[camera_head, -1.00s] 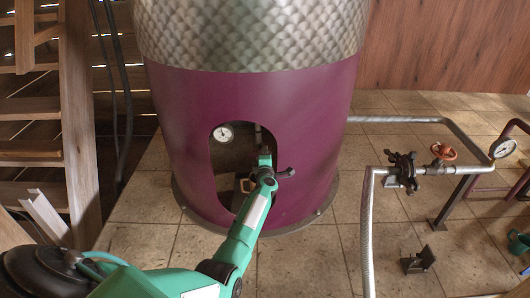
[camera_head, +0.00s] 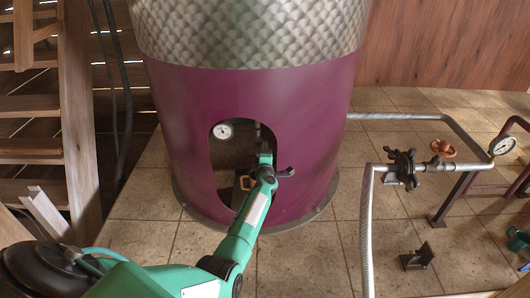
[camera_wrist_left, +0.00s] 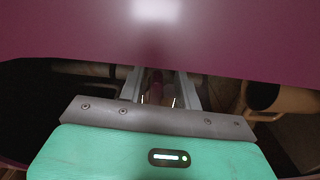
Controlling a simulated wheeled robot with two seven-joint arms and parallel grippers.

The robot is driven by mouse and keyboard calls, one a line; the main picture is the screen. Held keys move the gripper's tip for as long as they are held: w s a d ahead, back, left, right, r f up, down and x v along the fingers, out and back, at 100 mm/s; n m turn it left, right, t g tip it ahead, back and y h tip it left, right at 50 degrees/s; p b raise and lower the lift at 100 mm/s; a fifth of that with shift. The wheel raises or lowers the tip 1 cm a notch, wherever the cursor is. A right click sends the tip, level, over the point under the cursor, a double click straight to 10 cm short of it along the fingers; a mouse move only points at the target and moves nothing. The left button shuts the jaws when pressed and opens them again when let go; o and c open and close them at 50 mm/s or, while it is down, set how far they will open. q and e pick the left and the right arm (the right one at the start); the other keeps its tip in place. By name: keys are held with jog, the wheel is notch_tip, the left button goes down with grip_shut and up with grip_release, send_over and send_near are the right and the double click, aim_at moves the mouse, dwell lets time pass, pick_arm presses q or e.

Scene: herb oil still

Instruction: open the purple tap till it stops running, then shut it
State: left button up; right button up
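A purple part (camera_wrist_left: 157,88), perhaps the handle of the purple tap, shows small and dim between my left fingers in the left wrist view. In the head view I cannot make out the tap; my arm and the drum wall cover that area. My left gripper (camera_wrist_left: 158,92) reaches into the cut-out of the big purple drum (camera_head: 310,130). Its fingers stand apart on either side of the purple part, with dark gaps showing. Its tips are partly hidden by the drum's edge. My right gripper is not in view.
A dial gauge (camera_head: 222,131) sits inside the cut-out. To the right run a grey pipe (camera_head: 366,230), a black clamp-like fitting (camera_head: 403,167), a red valve wheel (camera_head: 443,148) and another gauge (camera_head: 502,145). Wooden stairs (camera_head: 78,120) stand left. Tiled floor (camera_head: 310,262) is open in front.

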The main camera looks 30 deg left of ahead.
pick_arm(q)
jog(key=shift+r, duration=0.1)
jog(key=shift+s+d+p, duration=0.15)
jog(key=shift+s+p, duration=0.05)
jog(key=shift+p, duration=0.1)
jog(key=p+v, duration=0.6)
jog(key=v, duration=0.7)
jog(key=shift+s+d, duration=0.1)
